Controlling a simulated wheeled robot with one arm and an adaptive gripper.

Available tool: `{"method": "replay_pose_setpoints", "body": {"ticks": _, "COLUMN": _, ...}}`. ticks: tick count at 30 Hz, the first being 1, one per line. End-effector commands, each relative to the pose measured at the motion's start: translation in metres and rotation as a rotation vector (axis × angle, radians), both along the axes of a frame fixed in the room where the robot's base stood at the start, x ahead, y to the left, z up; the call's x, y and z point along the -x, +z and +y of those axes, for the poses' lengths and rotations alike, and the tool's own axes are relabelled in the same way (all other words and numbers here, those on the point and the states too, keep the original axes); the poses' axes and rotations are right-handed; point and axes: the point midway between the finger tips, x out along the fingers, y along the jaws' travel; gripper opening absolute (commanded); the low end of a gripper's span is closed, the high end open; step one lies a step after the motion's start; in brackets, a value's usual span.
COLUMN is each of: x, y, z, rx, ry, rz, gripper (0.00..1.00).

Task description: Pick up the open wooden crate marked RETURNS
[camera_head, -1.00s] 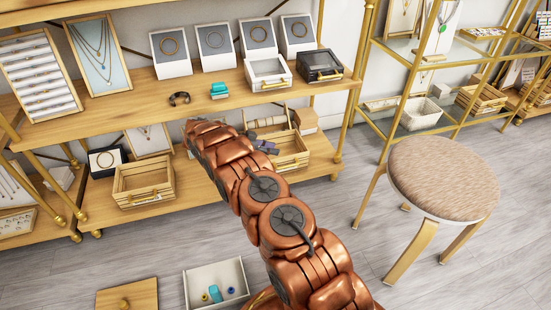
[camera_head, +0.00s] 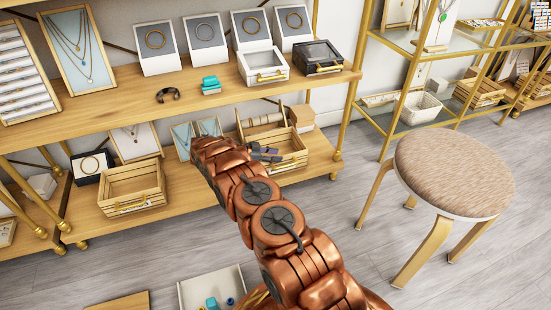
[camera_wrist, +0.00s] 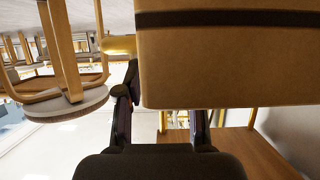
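Two open wooden crates sit on the lower shelf in the head view. The left crate (camera_head: 132,190) looks empty and has a small label on its front, too small to read. The right crate (camera_head: 292,152) has a brass-coloured front handle and is partly hidden by my arm. I cannot read RETURNS on either. My gripper (camera_head: 265,153) is at the right crate's left part; contact cannot be told. In the wrist view its dark fingers (camera_wrist: 163,112) are apart, with a gap between them. A large tan box-like surface with a dark band (camera_wrist: 230,60) hides part of the right finger.
The upper shelf (camera_head: 130,100) runs above the crates, with display boxes on it. A brass post (camera_head: 347,120) stands right of the right crate. A tan box (camera_head: 301,118) is behind it. A round stool (camera_head: 455,170) stands to the right. A white tray (camera_head: 240,280) is at the bottom.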

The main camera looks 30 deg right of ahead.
Motion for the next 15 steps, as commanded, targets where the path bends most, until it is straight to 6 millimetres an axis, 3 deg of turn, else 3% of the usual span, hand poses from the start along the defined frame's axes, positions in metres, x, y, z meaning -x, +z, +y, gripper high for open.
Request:
{"method": "replay_pose_setpoints", "body": {"ticks": 1, "x": 0.003, "y": -0.009, "z": -0.005, "rx": -0.001, "ry": -0.001, "rz": 0.001, "gripper": 0.38}}
{"method": "replay_pose_setpoints", "body": {"ticks": 6, "x": 0.005, "y": -0.012, "z": -0.02, "rx": 0.0, "ry": 0.001, "rz": -0.003, "gripper": 0.38}}
{"method": "replay_pose_setpoints", "body": {"ticks": 13, "x": 0.006, "y": -0.011, "z": -0.022, "rx": 0.001, "ry": 0.002, "rz": -0.002, "gripper": 0.38}}
{"method": "replay_pose_setpoints", "body": {"ticks": 15, "x": 0.006, "y": -0.011, "z": -0.022, "rx": 0.0, "ry": 0.002, "rz": -0.002, "gripper": 0.31}}
